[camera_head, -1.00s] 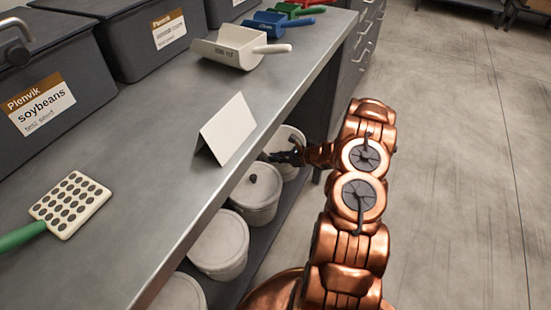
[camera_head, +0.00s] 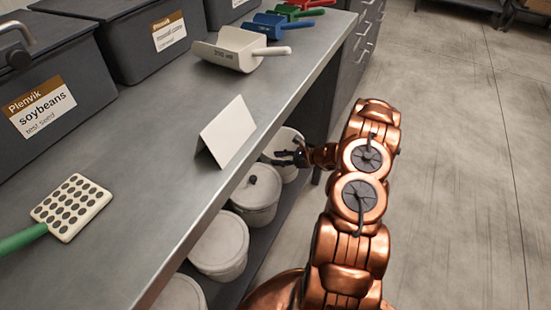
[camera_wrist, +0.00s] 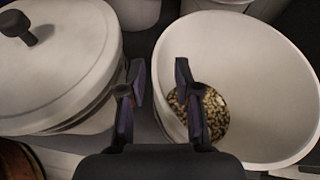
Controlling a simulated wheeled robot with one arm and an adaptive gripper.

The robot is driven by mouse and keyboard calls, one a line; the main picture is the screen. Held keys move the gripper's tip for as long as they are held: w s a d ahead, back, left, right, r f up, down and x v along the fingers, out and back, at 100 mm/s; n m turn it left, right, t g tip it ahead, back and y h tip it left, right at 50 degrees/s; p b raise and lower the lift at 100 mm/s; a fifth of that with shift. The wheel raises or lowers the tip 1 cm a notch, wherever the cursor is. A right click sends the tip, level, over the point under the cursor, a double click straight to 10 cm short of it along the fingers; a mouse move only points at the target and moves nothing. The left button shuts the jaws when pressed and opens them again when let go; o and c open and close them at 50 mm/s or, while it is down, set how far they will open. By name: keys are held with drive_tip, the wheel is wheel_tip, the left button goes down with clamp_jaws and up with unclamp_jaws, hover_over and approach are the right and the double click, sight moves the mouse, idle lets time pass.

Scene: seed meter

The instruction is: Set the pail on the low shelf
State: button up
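A white open pail (camera_head: 284,140) with beige seeds in its bottom stands at the far end of the row on the low shelf (camera_head: 266,238), under the bench edge. It fills the right of the wrist view (camera_wrist: 255,75). My gripper (camera_head: 282,157) is at the pail's near side; my forearm comes in from the right. In the wrist view my gripper (camera_wrist: 160,75) has its two fingers apart, with the pail's rim between or just below them. The right finger overlaps the pail's mouth and the left one is outside it. I cannot tell whether either touches the rim.
A lidded pail with a dark knob (camera_head: 257,190) stands close beside it, and another lidded pail (camera_head: 219,245) is nearer. The bench top (camera_head: 180,180) overhangs the shelf and holds a folded white card (camera_head: 228,132). The floor (camera_head: 460,150) at right is clear.

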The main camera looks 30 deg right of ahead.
drive_tip(key=p+v, duration=0.1)
drive_tip(key=v, duration=0.9)
drive_tip(key=shift+p, duration=0.4)
drive_tip(key=shift+d, duration=0.1)
